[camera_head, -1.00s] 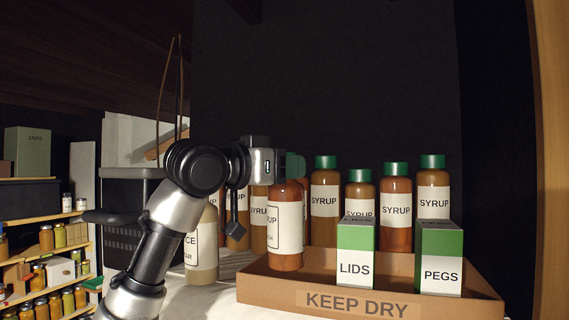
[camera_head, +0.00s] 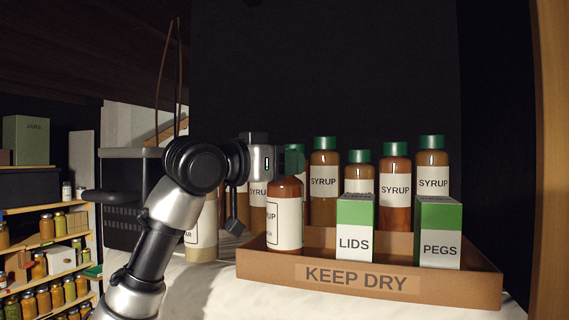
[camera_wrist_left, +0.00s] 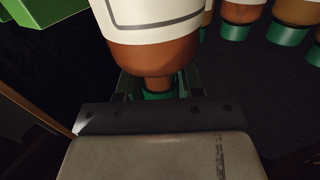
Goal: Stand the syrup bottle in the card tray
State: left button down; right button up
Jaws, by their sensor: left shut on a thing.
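My left gripper (camera_head: 286,162) is shut on the green-capped neck of a brown syrup bottle (camera_head: 285,224), which has a white label. The bottle is upright at the left end of the brown card tray (camera_head: 255,261), just behind its front wall. Its base meets the wall's top edge in view, so I cannot tell if it touches the tray floor. In the left wrist view the bottle (camera_wrist_left: 153,56) hangs between the fingers (camera_wrist_left: 158,88), its cap partly hidden. My right gripper is out of view.
In the tray stand a LIDS carton (camera_head: 354,245) and a PEGS carton (camera_head: 440,249). Several more syrup bottles (camera_head: 323,182) stand behind. A pale-labelled bottle (camera_head: 203,235) stands left of the tray. A dark crate (camera_head: 122,220) is further left.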

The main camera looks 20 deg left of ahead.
pick_arm(q)
jog(key=shift+f, duration=0.35)
jog(key=c, duration=0.6)
grip_release()
jog(key=shift+s+a+f+b, duration=0.15)
jog(key=shift+s+a+b, duration=0.15)
jog(key=shift+s+b, duration=0.3)
jog(key=b+v, duration=0.4)
jog(key=v, duration=0.5)
jog(key=shift+s+a, duration=0.2)
jog(key=shift+s, duration=0.05)
